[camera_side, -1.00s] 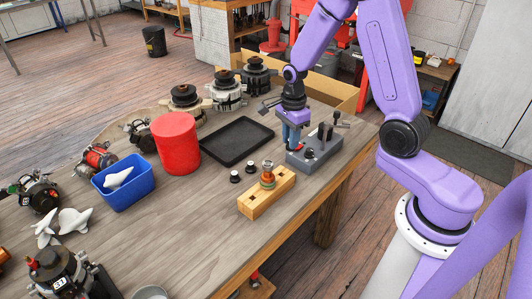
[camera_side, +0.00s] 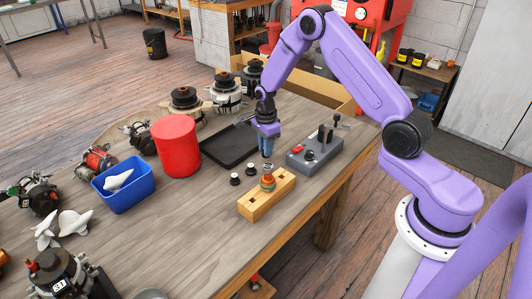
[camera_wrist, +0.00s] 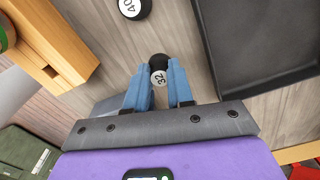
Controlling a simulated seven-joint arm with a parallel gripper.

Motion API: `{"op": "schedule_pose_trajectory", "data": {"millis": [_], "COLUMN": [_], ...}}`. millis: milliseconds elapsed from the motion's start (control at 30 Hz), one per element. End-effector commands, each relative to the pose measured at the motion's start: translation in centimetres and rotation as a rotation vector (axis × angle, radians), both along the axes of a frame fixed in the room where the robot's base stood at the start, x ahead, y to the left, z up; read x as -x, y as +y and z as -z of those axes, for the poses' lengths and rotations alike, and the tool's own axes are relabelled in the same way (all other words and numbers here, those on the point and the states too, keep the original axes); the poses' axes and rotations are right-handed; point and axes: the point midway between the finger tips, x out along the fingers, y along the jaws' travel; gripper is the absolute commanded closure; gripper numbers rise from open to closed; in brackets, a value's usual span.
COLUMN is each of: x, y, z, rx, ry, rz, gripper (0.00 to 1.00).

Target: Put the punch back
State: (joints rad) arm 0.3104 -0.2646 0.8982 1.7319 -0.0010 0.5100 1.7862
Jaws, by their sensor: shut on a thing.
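My gripper (camera_side: 267,154) is shut and hangs over the table between the black tray and the wooden block. In the wrist view, a small black punch with a white face marked 32 (camera_wrist: 158,75) sits between the blue fingertips. In the side view the fingers mostly hide it. One marked 40 also shows in the wrist view (camera_wrist: 132,9).
The wooden block (camera_side: 260,205) carries a stacked copper and green part. A grey fixture (camera_side: 318,158) with levers and a black knob is on the right. The black tray (camera_side: 226,158), a red cylinder (camera_side: 176,147) and a blue bin (camera_side: 122,198) are to the left. Alternators line the far side.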

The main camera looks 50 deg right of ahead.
Motion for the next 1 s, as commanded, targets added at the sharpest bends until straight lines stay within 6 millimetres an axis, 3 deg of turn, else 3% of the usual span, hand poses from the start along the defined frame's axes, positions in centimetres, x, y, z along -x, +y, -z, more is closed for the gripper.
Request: {"op": "schedule_pose_trajectory", "data": {"millis": [200, 633, 667, 700, 733, 1000], "x": [0.2, 0.1, 0.1, 0.1, 0.1, 0.1], "y": [0.0, 0.0, 0.0, 0.0, 0.0, 0.0], "z": [2.6, 3.0, 3.0, 3.0, 3.0, 2.9], "rx": [0.000, -0.001, -0.001, -0.001, -0.001, -0.001], "ry": [0.003, 0.002, 0.002, 0.002, 0.002, 0.002], "rz": [0.001, 0.000, 0.000, 0.000, 0.000, 0.000], "gripper": [1.00, 1.00, 0.72, 0.59, 0.53, 0.53]}}
